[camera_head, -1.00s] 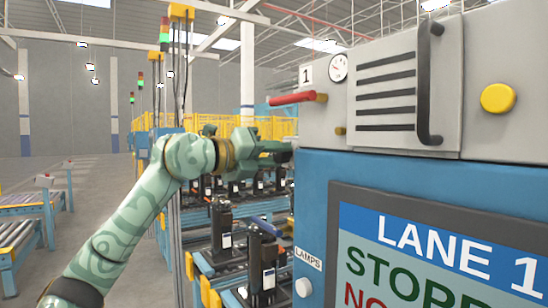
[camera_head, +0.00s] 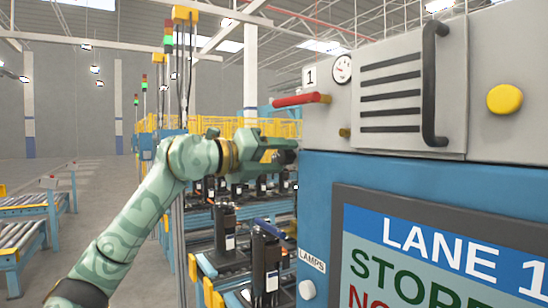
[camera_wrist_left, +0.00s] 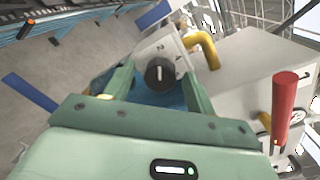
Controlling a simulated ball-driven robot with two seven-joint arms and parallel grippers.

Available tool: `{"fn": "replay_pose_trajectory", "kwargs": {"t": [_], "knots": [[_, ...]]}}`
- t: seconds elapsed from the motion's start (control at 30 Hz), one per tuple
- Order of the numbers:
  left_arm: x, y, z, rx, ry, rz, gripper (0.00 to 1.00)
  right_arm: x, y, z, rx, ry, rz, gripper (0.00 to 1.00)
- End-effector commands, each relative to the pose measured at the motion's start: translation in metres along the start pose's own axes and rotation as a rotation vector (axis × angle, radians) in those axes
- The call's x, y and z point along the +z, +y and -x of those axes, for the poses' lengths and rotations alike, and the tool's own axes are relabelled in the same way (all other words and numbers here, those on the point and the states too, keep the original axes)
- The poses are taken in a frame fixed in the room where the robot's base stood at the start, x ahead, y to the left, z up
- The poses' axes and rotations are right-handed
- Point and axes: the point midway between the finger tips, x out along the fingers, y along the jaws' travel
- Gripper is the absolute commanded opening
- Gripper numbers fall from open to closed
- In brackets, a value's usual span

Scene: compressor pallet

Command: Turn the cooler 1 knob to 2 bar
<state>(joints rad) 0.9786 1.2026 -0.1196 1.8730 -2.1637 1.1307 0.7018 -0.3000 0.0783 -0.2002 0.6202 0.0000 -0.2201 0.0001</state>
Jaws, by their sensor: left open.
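The cooler 1 knob (camera_wrist_left: 160,74) is black and round with a pale pointer line, and shows in the left wrist view. It sits on a pale plate (camera_wrist_left: 153,48) with printed digits, one of them a 2. My left gripper (camera_wrist_left: 157,80) is open, with one green finger on each side of the knob. I cannot tell whether either finger touches it. In the head view my left gripper (camera_head: 274,153) is beside the cabinet's left side, with a dark round part at its tips. My right gripper is not in view.
The blue and grey cabinet (camera_head: 320,175) fills the right, with a red handle (camera_head: 301,99), a round gauge (camera_head: 341,68) and a yellow button (camera_head: 504,99). In the wrist view a yellow pipe (camera_wrist_left: 206,45) and the red handle (camera_wrist_left: 284,105) stand right of the knob.

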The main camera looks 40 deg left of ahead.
Motion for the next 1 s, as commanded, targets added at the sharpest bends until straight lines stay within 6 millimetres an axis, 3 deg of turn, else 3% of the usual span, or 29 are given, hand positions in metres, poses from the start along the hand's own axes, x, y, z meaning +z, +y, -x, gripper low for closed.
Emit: {"fn": "replay_pose_trajectory", "kwargs": {"t": [0.17, 0.5, 0.7, 1.0], "knots": [[-0.002, 0.003, 0.015, 0.002, -0.002, -0.001, 0.56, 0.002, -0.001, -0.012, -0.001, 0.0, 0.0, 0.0], [-0.005, 0.008, 0.102, 0.005, -0.004, -0.001, 0.56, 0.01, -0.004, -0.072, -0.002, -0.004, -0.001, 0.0], [-0.003, 0.005, 0.144, 0.002, -0.003, 0.0, 0.56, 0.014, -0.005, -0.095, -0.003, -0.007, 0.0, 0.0], [0.0, 0.001, 0.163, 0.0, 0.0, 0.001, 0.56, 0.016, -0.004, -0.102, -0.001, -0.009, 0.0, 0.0]]}}
